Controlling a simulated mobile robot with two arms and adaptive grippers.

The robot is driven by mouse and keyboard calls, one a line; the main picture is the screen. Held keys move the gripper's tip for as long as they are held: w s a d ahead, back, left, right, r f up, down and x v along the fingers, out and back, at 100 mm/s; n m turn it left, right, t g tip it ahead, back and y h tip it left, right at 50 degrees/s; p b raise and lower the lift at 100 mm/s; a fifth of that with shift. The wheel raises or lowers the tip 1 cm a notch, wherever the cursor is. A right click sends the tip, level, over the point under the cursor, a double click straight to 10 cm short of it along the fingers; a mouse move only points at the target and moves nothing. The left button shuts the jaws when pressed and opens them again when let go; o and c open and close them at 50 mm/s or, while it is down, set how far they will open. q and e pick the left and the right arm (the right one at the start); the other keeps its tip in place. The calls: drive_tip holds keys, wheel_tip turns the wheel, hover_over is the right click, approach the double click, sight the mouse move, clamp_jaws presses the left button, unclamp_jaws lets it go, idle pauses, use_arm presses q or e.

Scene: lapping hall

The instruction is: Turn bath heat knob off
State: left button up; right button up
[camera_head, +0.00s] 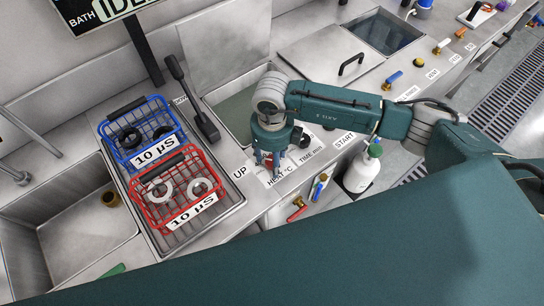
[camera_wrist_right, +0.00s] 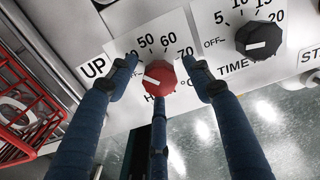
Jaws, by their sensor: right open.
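The bath heat knob (camera_wrist_right: 160,76) is red and round with a white mark on its left part. It sits on a white dial plate numbered 40 to 70. My right gripper (camera_head: 271,162) points down over the panel, its blue fingers open around the knob. In the wrist view one finger is left of the knob, one right, and one below it; contact is not clear. The left finger covers part of the scale. In the head view the fingers mostly hide the knob. My left gripper is not in view.
The black time knob (camera_wrist_right: 260,40) is close right of the heat knob. A red basket (camera_head: 178,190) and a blue basket (camera_head: 138,133) stand left of the panel. A black lever (camera_head: 192,97) rises behind them. A white bottle (camera_head: 361,171) stands to the right.

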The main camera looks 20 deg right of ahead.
drive_tip(key=shift+f, duration=0.3)
drive_tip(key=c, duration=1.2)
drive_tip(key=shift+o, duration=0.2)
drive_tip(key=shift+f+b, duration=0.1)
drive_tip(key=shift+b, duration=0.2)
drive_tip(key=shift+f+n+b, duration=0.1)
drive_tip(key=shift+n+b, duration=0.5)
drive_tip(key=shift+b, duration=0.1)
drive_tip(key=n+b, duration=0.5)
drive_tip(key=b, duration=0.2)
use_arm(q)
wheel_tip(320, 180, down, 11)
drive_tip(key=b, duration=0.2)
use_arm(e)
drive_tip(key=shift+r+n, duration=0.2)
drive_tip(key=shift+n, duration=0.8)
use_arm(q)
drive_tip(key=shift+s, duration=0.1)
